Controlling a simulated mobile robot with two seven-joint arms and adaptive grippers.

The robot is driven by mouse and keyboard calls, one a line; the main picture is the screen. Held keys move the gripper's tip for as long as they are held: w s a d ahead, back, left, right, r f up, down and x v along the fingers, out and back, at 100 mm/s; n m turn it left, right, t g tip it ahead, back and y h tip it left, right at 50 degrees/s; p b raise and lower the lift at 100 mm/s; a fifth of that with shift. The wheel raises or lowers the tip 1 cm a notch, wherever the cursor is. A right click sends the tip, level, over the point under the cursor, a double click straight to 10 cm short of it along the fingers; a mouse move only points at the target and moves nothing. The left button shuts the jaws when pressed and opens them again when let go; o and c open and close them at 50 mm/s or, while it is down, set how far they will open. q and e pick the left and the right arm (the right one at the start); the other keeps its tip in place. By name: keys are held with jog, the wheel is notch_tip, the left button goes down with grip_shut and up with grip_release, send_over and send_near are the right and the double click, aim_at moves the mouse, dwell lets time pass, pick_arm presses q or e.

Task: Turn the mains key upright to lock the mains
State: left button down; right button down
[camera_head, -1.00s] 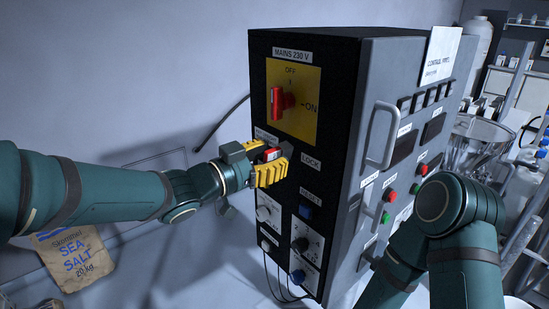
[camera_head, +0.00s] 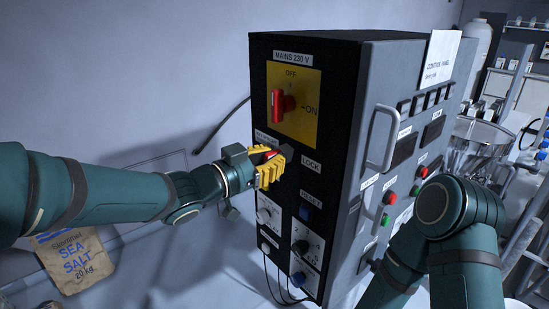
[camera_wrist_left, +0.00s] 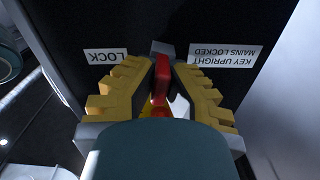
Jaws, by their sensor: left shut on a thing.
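The red mains key (camera_wrist_left: 160,86) stands between the yellow fingers of my left gripper (camera_wrist_left: 160,88) in the left wrist view, below a "LOCK" label and a "KEY UPRIGHT MAINS LOCKED" label, both seen upside down. Its visible part runs up and down in that picture; the rest is hidden by the fingers and wrist. In the head view my left gripper (camera_head: 271,168) is shut on the key, with a bit of red (camera_head: 270,154) showing. The red mains switch (camera_head: 279,105) on its yellow plate (camera_head: 304,84) points up toward OFF. My right gripper is out of view.
The black panel face (camera_head: 340,75) carries a blue button (camera_head: 305,212) and knobs (camera_head: 301,247) below the key. The grey cabinet side has a long handle (camera_head: 380,138). A sea salt sack (camera_head: 78,262) leans at lower left. Bare wall lies left of the cabinet.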

pick_arm(q)
jog(key=shift+n+p, duration=1.65)
jog(key=shift+n, duration=0.25)
jog(key=c, duration=1.1)
grip_release()
jog(key=shift+d, duration=0.1)
jog(key=shift+o, duration=0.2)
